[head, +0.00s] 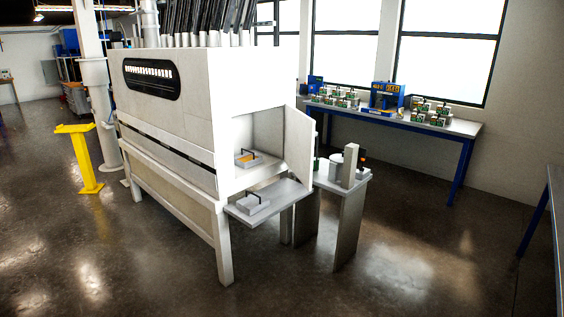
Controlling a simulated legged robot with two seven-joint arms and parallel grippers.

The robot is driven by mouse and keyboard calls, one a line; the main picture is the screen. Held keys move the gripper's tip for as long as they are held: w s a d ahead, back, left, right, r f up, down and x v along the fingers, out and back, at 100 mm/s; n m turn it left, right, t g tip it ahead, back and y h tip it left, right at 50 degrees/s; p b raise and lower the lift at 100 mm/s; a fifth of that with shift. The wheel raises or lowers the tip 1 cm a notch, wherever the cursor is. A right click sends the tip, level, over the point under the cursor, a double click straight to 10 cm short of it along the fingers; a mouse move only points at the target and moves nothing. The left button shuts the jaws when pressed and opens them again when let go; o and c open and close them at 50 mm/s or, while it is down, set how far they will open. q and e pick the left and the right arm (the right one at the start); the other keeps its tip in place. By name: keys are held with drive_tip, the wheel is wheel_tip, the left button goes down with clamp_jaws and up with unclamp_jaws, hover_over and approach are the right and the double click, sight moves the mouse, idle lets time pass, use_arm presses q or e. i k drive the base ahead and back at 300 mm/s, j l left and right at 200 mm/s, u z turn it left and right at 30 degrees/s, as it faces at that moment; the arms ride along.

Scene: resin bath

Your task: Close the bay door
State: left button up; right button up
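The bay door (299,146) is a white panel on the right edge of the bay opening of a large white machine (205,110). It stands swung open, outward to the right. Inside the open bay (264,128) sits a small block with a dark handle (248,158). A shelf (284,191) sticks out below the opening and carries a second block with a dark handle (252,203). Neither of my grippers shows in the head view.
A small grey stand (348,210) with items on it is right of the door. A long table (430,127) with devices runs under the windows. A yellow stand (82,160) is at the left. The floor in front is clear.

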sight(300, 128)
drive_tip(key=i+l+z, duration=0.3)
drive_tip(key=i, duration=0.65)
drive_tip(key=i+j+z, duration=0.25)
drive_tip(key=i, duration=0.7)
drive_tip(key=l, duration=0.1)
